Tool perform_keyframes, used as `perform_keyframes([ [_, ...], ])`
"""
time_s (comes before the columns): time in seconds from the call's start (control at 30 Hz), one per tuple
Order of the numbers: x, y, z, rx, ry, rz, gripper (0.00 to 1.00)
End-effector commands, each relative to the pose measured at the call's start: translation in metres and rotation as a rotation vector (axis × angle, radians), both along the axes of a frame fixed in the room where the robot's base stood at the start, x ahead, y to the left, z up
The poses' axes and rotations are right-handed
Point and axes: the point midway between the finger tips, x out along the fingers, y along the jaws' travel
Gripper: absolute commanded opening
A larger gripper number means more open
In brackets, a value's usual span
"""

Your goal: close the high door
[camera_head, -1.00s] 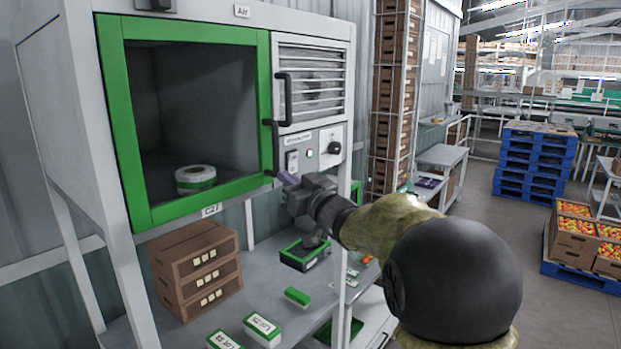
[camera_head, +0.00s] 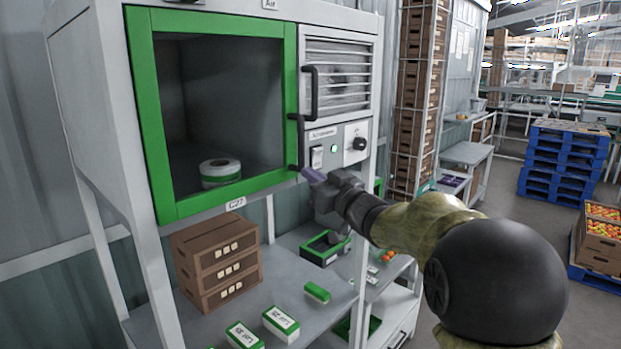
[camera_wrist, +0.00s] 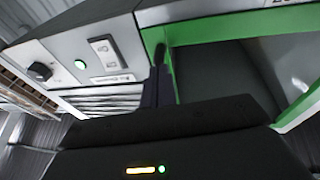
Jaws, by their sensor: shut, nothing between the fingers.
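The high door is a green-framed door (camera_head: 291,80) with a dark pane on the upper cabinet. Its frame looks flush, or nearly so, with the cabinet front; I cannot tell whether it is fully closed. A black bar handle (camera_head: 299,140) stands on its right edge. My gripper (camera_head: 308,173) is shut and empty, its purplish fingertips close beside the handle's lower end. I cannot tell whether they touch it. In the wrist view the dark fingers (camera_wrist: 155,92) lie by the green frame (camera_wrist: 152,38) and the black handle (camera_wrist: 159,56).
A white tape roll (camera_head: 221,172) shows behind the door pane. Below, brown crates (camera_head: 216,262) and small green-and-white boxes (camera_head: 281,324) stand on the shelf.

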Motion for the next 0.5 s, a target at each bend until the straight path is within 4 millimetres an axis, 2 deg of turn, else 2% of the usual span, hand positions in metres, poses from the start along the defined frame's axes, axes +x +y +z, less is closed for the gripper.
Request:
perform_keyframes([
  [0.2, -0.031, -0.026, -0.014, -0.003, 0.001, -0.005, 0.00],
  [0.5, -0.078, -0.054, -0.025, -0.005, 0.003, 0.002, 0.00],
])
